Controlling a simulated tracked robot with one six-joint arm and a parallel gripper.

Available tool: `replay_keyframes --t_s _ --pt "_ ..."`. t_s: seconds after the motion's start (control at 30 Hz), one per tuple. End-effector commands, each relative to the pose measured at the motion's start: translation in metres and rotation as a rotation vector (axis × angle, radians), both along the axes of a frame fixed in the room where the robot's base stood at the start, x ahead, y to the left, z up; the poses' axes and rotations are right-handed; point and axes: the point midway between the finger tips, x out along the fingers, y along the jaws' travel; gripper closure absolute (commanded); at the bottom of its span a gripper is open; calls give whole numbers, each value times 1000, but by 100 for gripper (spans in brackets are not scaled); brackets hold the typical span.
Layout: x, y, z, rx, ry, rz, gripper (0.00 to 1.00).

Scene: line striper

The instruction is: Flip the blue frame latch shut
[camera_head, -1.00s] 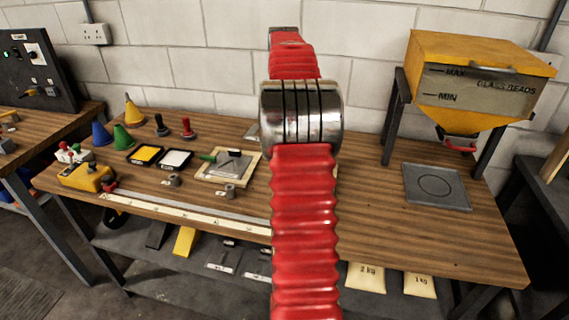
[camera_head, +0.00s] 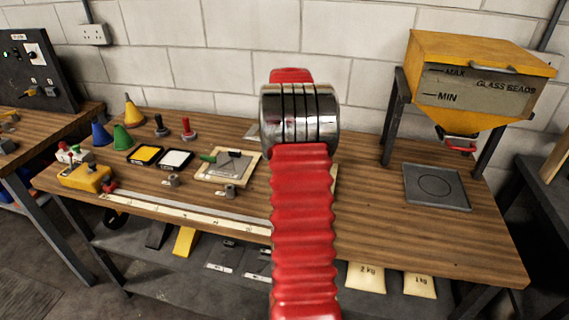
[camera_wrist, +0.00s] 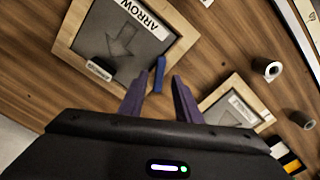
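The blue frame latch (camera_wrist: 160,74) shows in the wrist view as a narrow blue bar at the edge of the wooden frame (camera_wrist: 66,42) around the grey ARROW stencil plate (camera_wrist: 128,38). My gripper (camera_wrist: 160,77) is open, with its two purple fingers apart. In the picture the latch lies in the gap between the fingertips; I cannot tell whether either finger touches it. In the head view my red arm covers the gripper, the latch and most of this frame.
A second framed stencil (camera_wrist: 235,108) lies to the right in the wrist view, with small grey cylinders (camera_wrist: 268,70) beyond it. In the head view a yellow glass-beads hopper (camera_head: 470,85) stands at the right, above a grey tray (camera_head: 436,187). The front-right tabletop is clear.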

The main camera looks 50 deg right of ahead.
Motion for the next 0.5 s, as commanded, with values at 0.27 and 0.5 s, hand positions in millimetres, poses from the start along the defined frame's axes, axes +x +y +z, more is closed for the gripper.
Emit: replay_keyframes --t_s 0.27,0.5 --pt "0 0 -17 -1 -1 0 70" --pt "0 0 -17 -1 -1 0 70"
